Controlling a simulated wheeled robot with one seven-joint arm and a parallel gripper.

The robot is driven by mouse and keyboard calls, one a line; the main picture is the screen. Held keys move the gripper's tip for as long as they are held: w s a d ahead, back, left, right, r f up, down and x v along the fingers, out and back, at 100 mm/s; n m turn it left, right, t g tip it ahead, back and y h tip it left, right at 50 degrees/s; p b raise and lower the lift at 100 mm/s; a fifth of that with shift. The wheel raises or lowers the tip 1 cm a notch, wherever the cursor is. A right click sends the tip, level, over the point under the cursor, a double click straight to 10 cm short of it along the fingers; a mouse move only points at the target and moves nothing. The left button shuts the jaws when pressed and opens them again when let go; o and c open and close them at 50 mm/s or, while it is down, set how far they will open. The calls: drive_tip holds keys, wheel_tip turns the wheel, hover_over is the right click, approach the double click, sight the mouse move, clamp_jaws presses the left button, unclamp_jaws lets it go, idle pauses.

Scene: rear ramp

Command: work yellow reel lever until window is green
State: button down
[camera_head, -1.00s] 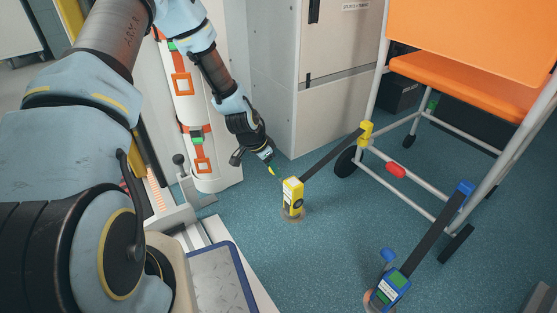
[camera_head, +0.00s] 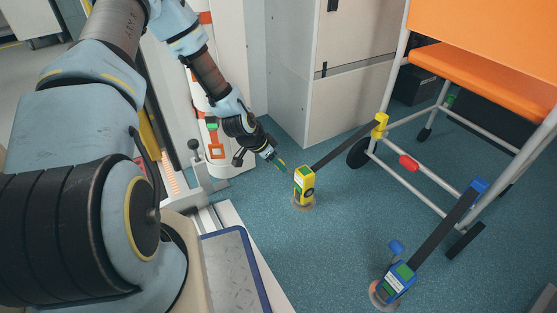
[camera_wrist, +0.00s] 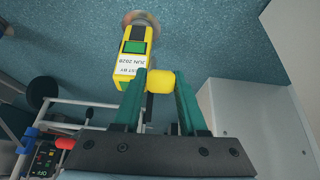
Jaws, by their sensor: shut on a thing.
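The yellow reel (camera_head: 304,184) stands on a round floor mount, with a dark strap running up to the chair frame. In the wrist view the yellow reel (camera_wrist: 132,60) shows a green window (camera_wrist: 134,46) beside a dark panel, and a "test by Jun 2028" label. My gripper (camera_head: 284,168) is just left of the reel. In the wrist view my gripper (camera_wrist: 163,82) has its green fingers shut on the reel lever's yellow knob (camera_wrist: 160,80). The rest of the lever is mostly hidden.
A blue reel (camera_head: 396,282) with its own lever and strap stands at front right. The orange wheeled chair (camera_head: 480,70) is behind, with a red grip (camera_head: 408,162) on its frame. A cabinet (camera_head: 355,90) stands behind the yellow reel. Blue floor between the reels is clear.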

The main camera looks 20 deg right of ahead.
drive_tip(key=shift+c, duration=2.2)
unclamp_jaws()
drive_tip(key=w+p+v, duration=0.1)
drive_tip(key=p+v, duration=0.4)
drive_tip(key=v, duration=0.6)
drive_tip(key=shift+s, duration=0.5)
